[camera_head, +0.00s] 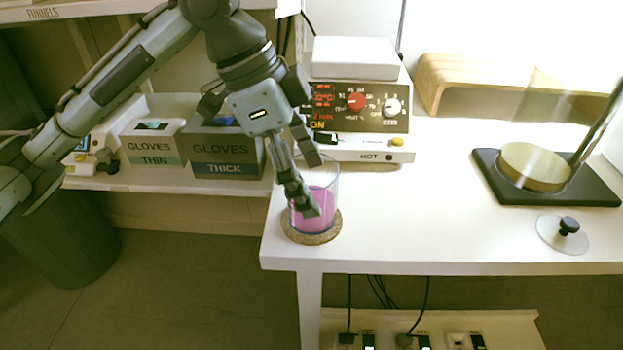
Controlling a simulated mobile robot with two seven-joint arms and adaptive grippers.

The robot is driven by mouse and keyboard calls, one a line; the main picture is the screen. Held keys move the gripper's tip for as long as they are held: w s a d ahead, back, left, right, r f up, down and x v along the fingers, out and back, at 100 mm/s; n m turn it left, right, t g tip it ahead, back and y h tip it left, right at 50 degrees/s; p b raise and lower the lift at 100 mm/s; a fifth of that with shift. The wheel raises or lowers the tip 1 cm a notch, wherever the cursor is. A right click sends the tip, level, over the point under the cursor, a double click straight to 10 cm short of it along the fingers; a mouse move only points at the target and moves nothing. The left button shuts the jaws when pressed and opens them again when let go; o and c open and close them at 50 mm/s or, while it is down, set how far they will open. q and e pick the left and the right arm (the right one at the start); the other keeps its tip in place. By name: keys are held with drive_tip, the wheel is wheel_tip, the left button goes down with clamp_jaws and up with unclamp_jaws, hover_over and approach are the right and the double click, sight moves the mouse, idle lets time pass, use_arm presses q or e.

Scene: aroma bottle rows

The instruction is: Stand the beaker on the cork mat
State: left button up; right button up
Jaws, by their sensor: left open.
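A clear glass beaker (325,196) with pink liquid stands upright on a round cork mat (296,236) at the front left corner of the white table. The mat's rim shows around the beaker's base. My left gripper (312,187) is open at the beaker, reaching down from above and behind. One finger crosses the beaker's left side down to the level of the liquid; the other is near the rim. I cannot tell whether either finger touches the glass. My right gripper is not in view.
A hot plate (362,145) stands just behind the beaker. A dark stand with a brass disc (535,167) and a clear lid with a black knob (568,227) are at right. Glove boxes (222,150) sit on the left shelf. The table's middle is clear.

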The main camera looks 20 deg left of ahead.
use_arm(q)
drive_tip(key=p+v, duration=0.2)
drive_tip(key=v, duration=0.9)
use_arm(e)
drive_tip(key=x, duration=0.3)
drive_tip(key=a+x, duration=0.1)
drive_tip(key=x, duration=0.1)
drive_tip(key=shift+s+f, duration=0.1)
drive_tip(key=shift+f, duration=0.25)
